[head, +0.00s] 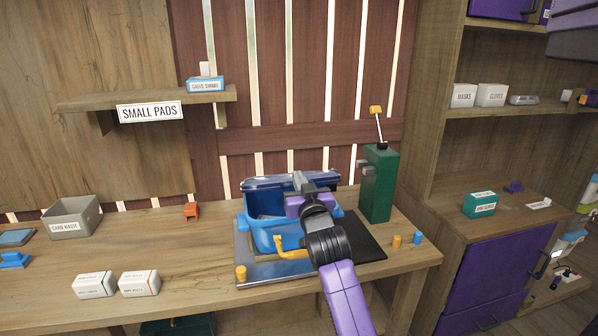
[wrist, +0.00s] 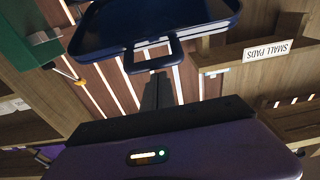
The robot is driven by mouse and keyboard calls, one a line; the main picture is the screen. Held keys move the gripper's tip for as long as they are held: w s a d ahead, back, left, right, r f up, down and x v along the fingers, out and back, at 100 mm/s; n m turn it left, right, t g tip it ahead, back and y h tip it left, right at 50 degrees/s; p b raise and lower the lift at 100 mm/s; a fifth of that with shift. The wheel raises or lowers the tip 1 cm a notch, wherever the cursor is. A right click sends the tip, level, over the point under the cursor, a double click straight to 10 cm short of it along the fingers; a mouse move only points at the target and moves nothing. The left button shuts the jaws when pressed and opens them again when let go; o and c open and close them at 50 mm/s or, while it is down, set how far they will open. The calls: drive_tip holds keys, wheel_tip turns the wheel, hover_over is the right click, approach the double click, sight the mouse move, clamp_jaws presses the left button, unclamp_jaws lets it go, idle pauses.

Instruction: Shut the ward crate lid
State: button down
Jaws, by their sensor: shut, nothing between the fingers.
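The ward crate (head: 262,233) is a blue bin on a dark mat on the workbench, with a yellow handle (head: 290,250) at its front. Its dark blue lid (head: 270,181) stands raised at the back edge, so the crate is open. In the wrist view the lid (wrist: 205,27) hangs at the top with its loop handle (wrist: 153,60) pointing toward my fingers. My gripper (head: 298,181) is above the crate, close to the lid; it also shows in the wrist view (wrist: 157,84). Its fingers are shut and empty, just by the loop; I cannot tell if they touch it.
A green box with a yellow-tipped lever (head: 378,180) stands right of the crate. Two small white boxes (head: 115,284), a grey bin (head: 72,217) and an orange piece (head: 191,210) are to the left. Small orange and blue pegs (head: 406,239) are at right. A shelf (head: 150,98) is above.

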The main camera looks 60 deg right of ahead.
drive_tip(key=shift+a+f, duration=0.1)
drive_tip(key=shift+f, duration=0.15)
